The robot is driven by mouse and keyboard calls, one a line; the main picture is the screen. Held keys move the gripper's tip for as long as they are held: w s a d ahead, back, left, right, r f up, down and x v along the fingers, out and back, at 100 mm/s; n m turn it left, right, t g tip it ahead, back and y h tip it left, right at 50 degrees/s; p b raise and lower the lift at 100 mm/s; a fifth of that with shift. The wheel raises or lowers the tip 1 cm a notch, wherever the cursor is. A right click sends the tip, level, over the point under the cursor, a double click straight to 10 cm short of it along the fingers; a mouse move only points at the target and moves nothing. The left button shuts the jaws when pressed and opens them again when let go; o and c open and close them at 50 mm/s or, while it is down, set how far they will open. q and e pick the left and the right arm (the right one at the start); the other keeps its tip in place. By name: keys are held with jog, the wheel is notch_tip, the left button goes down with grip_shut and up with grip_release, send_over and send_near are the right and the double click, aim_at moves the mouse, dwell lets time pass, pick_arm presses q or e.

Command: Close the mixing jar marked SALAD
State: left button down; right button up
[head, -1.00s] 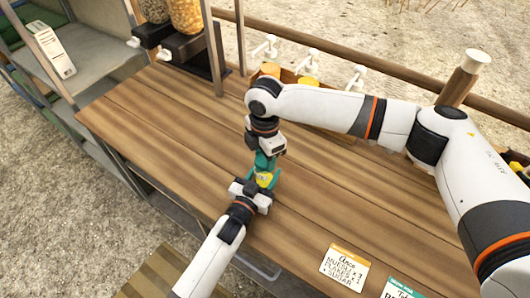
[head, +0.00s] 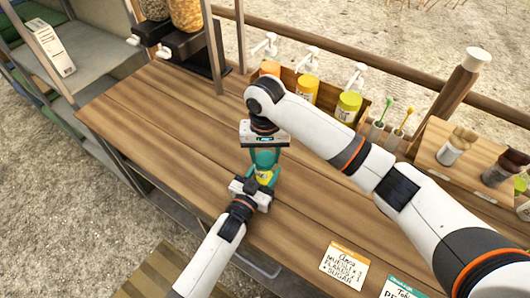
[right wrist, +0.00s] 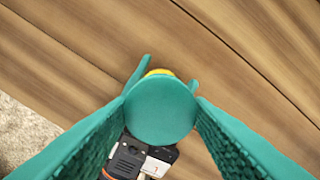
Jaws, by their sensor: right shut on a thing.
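The mixing jar (head: 264,177), with a yellow band, stands upright on the wooden counter; its marking cannot be read. My left gripper (head: 265,182) has its teal fingers around the jar's sides, low down, and appears shut on it. My right gripper (head: 264,158) points down from above, shut on a round teal lid (right wrist: 160,108) over the jar. In the right wrist view the lid hides most of the jar, with a little yellow (right wrist: 159,72) past its edge. I cannot tell whether the lid touches the rim.
An order card (head: 344,267) and a green-edged card (head: 402,288) lie at the front right. Pump jars (head: 348,105) stand in a wooden box at the back. Spoons in holders (head: 390,122) and a shaker rack (head: 445,160) are right. The counter's left part is clear.

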jog(key=m, duration=0.6)
jog(key=shift+s+a, duration=0.1)
jog(key=shift+a, duration=0.05)
jog(key=m, duration=0.9)
jog(key=shift+m, duration=0.3)
jog(key=m, duration=0.9)
jog(key=o, duration=0.9)
jog(key=shift+o, duration=0.2)
jog(key=shift+c, duration=0.5)
